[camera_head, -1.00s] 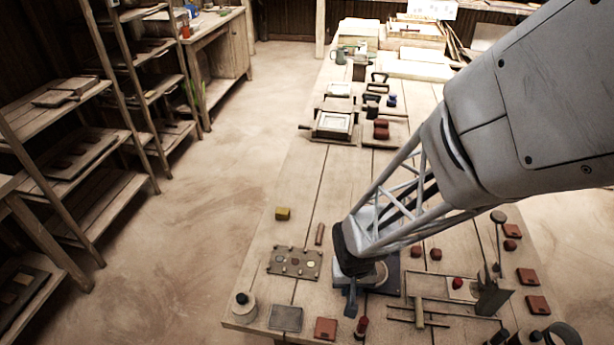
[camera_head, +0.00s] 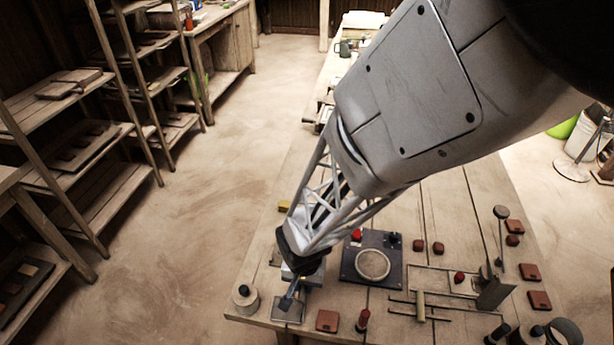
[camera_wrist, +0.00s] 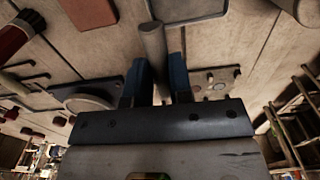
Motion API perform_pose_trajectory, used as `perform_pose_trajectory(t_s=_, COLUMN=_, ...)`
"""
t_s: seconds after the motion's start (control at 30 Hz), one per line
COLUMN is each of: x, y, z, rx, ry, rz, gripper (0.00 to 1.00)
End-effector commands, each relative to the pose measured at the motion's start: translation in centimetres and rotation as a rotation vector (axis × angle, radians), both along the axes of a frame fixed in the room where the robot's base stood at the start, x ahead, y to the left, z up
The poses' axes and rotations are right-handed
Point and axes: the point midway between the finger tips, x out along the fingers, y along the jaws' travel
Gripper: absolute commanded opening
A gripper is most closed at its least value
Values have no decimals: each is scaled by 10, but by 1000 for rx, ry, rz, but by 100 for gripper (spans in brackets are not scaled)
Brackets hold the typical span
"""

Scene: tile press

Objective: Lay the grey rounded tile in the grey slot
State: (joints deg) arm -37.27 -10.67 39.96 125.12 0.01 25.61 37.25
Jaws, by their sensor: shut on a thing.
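My gripper (camera_head: 288,300) is low over the front left of the table, above a flat grey plate (camera_head: 287,316). In the wrist view its two blue fingers (camera_wrist: 160,82) are shut on a grey piece with a rounded end (camera_wrist: 153,45), which I take as the grey rounded tile. It sticks out beyond the fingertips; whether it touches anything below I cannot tell. A slotted board (camera_wrist: 215,80) with small light spots lies to the right of the fingers in the wrist view. My arm hides most of it in the head view. I cannot make out which slot is grey.
A dark base with a round disc (camera_head: 373,264) and a red knob (camera_head: 357,235) stands right of my gripper. A metal frame (camera_head: 430,300) lies further right.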

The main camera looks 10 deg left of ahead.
Motion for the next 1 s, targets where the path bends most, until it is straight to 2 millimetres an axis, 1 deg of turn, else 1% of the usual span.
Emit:
perform_pose_trajectory(t_s=0.37, x=0, y=1, z=0, rx=0, ry=0, rz=-1, gripper=0)
perform_pose_trajectory(t_s=0.53, x=7, y=6, z=-1, rx=0, ry=-1, rz=-1, gripper=0)
perform_pose_trajectory(t_s=0.67, x=19, y=14, z=-3, rx=0, ry=0, rz=-1, gripper=0)
perform_pose_trajectory(t_s=1.0, x=61, y=44, z=-8, rx=0, ry=0, rz=0, gripper=0)
